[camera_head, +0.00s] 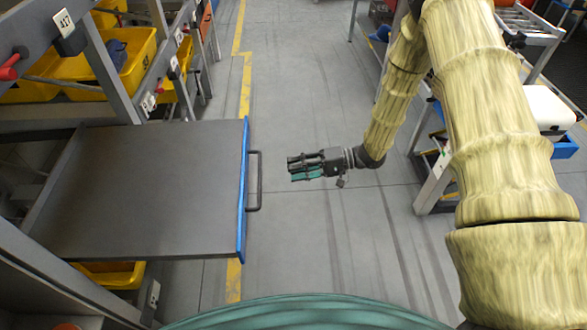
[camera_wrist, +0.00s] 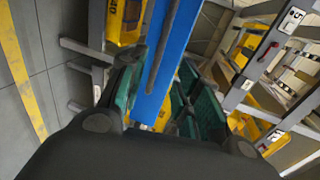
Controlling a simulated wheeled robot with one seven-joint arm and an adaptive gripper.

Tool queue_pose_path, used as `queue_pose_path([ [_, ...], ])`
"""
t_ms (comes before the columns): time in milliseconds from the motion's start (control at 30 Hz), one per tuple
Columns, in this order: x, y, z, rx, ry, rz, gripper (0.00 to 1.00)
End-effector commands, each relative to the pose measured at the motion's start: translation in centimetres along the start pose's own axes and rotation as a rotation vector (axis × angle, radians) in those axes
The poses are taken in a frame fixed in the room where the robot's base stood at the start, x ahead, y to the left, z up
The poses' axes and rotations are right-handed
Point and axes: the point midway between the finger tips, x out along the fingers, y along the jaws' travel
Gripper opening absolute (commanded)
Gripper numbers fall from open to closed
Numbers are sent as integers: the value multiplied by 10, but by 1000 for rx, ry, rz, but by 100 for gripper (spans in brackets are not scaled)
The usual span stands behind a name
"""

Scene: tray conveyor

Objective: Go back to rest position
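My gripper (camera_head: 291,168) points left, in mid-air over the grey floor, to the right of the pulled-out drawer or tray. It is open and empty. In the wrist view its two teal-padded fingers (camera_wrist: 163,66) stand apart, with the tray's blue front edge (camera_wrist: 172,60) seen between and beyond them. The dark grey tray (camera_head: 150,190) sticks out from the rack on the left. Its blue front edge carries a dark bar handle (camera_head: 259,180). In the head view a gap shows between my fingertips and the handle; the exact depth is hard to judge.
Yellow bins (camera_head: 133,62) sit in the left rack (camera_head: 105,70). A metal-framed cart (camera_head: 436,182) with a white box (camera_head: 548,108) stands on the right, behind my arm. The floor (camera_head: 300,90) between them is clear, with a yellow line (camera_head: 246,85).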

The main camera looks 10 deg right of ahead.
Motion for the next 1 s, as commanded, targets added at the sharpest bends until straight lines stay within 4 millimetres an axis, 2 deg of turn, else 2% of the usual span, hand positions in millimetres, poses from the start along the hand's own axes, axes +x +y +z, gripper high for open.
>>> queue_pose_path([
  [400,1,0,0,-1,2,1,33],
  [567,9,10,4,-22,60,24,33],
  [767,25,49,20,-89,228,157,33],
  [1000,24,109,63,-148,355,435,33],
])
